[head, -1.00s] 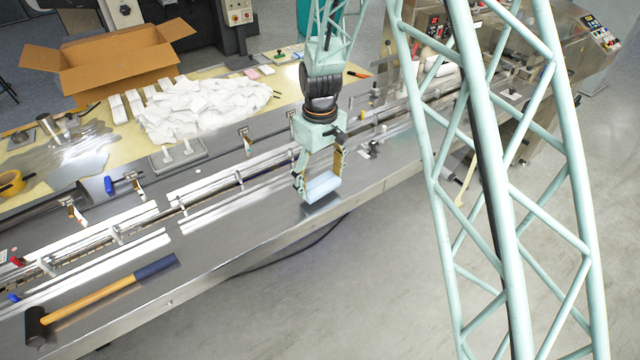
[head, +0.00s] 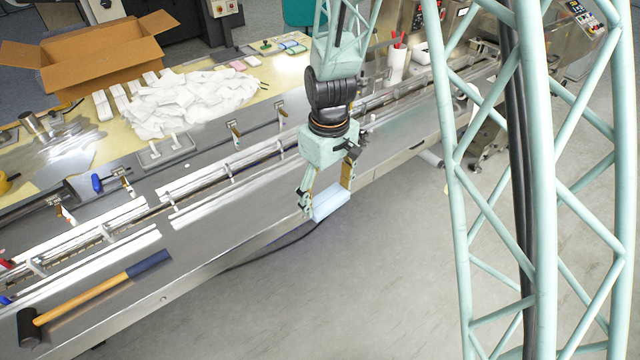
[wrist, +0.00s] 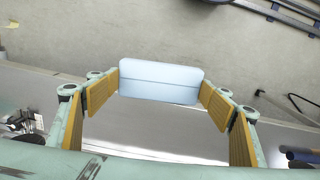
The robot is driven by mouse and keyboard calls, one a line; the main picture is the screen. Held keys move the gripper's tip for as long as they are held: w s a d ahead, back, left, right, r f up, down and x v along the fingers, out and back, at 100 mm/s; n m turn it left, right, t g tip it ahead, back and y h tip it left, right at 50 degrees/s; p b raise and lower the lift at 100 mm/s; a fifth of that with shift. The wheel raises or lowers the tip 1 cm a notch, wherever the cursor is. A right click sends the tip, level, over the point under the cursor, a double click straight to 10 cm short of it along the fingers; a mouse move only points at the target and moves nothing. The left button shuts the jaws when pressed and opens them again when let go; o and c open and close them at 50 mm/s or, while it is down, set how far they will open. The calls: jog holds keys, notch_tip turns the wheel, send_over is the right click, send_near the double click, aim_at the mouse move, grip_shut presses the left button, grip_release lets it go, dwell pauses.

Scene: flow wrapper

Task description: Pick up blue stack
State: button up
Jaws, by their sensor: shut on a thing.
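The blue stack (head: 331,202) is a pale blue block made of two layers, with a seam line along its middle in the wrist view (wrist: 160,82). My gripper (head: 329,196) is shut on it, with a yellow-padded finger against each end. In the head view the stack appears past the front edge of the machine's metal table (head: 215,235), with grey floor behind it in the picture. In the wrist view the grey floor fills the far side and the metal table shows below the stack. Nothing hides the stack's top face in the wrist view.
A hammer (head: 95,293) lies on the table at the front left. A heap of white packs (head: 190,100) and an open cardboard box (head: 95,62) are at the back left. A rail with guides (head: 240,160) runs along the table. Open floor (head: 380,290) lies in front.

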aim_at(331, 206)
jog(key=shift+s+d+r, duration=0.1)
jog(key=shift+s+d, duration=0.2)
jog(key=shift+s, duration=0.5)
jog(key=shift+s+d+r, duration=0.1)
jog(key=shift+s+d, duration=0.2)
jog(key=shift+s, duration=0.45)
jog(key=shift+w+a, duration=0.1)
dwell(0.3)
